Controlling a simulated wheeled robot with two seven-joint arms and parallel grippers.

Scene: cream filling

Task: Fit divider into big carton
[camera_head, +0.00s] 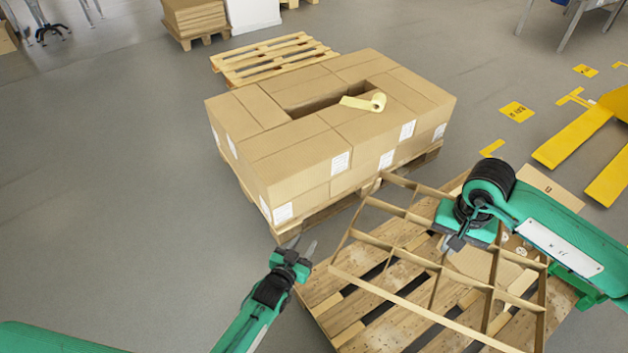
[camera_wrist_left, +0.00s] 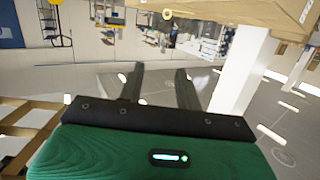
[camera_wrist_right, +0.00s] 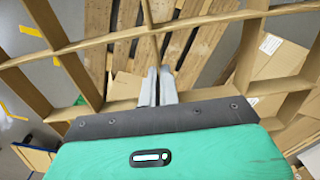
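The divider (camera_head: 385,298) is a tan cardboard grid with several cells. It is tilted above a wooden pallet. My right gripper (camera_head: 455,243) is shut on one of its strips, and the right wrist view shows the fingers pinching the divider (camera_wrist_right: 90,47) close together. Brown cardboard, seemingly the big carton (camera_head: 476,264), shows through the cells under my right arm; most of it is hidden, so I cannot tell whether the divider touches it. My left gripper (camera_head: 300,246) is open and empty, left of the pallet, fingers apart.
The slatted pallet (camera_head: 345,303) lies below the divider. An empty pallet (camera_head: 270,60) lies farther back. Yellow forks (camera_head: 575,135) are at right. Floor at left is clear.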

